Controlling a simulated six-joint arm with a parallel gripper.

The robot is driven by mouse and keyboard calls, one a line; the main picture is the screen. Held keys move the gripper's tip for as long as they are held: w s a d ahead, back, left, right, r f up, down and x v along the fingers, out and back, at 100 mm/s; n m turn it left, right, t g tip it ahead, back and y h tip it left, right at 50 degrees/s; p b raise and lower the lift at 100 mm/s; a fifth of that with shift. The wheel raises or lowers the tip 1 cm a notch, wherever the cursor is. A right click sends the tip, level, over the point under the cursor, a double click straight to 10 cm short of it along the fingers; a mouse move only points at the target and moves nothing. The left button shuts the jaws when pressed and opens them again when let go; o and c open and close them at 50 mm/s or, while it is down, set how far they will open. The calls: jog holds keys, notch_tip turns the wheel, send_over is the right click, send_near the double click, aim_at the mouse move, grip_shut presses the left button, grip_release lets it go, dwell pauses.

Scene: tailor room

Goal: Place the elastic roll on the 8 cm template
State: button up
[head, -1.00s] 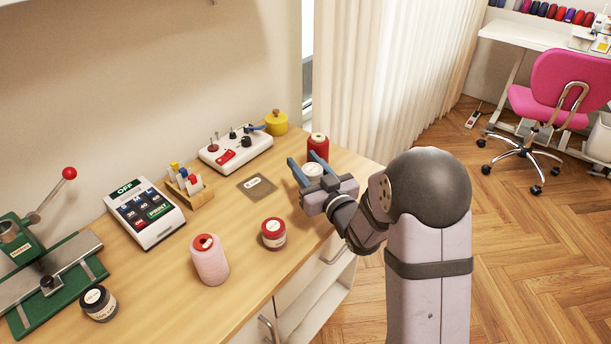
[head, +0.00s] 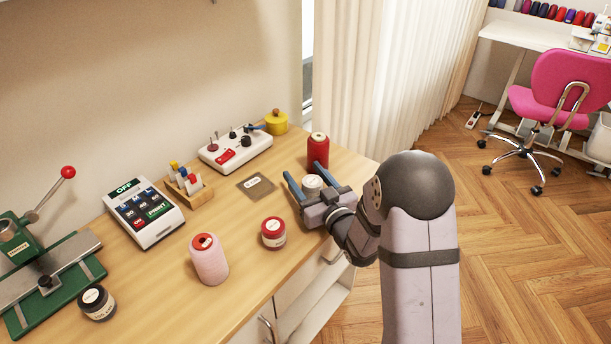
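The white elastic roll (head: 313,183) sits between the two blue fingers of my gripper (head: 304,177) in the head view. My gripper appears shut on it; the finger contact is small and partly hidden by the gripper body. The roll is at the right part of the table, in front of the red thread spool. I cannot tell its height above the tabletop. The 8 cm template (head: 255,186) is a flat dark card with a white label, lying left of my gripper. Its top is bare.
The red thread spool (head: 318,152) stands close behind the right finger. A white control box (head: 236,149) is behind the template. The wood between template and red jar is clear.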

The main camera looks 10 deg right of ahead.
aim_at(318, 191)
jog(key=shift+r, duration=0.1)
jog(key=v, duration=0.6)
jog(key=shift+d+f+b, duration=0.15)
jog(key=shift+f+b, duration=0.05)
jog(key=shift+b, duration=0.2)
jog(key=shift+o, duration=0.5)
jog(key=shift+s+d, duration=0.2)
jog(key=shift+s, duration=0.4)
jog(key=shift+r, duration=0.15)
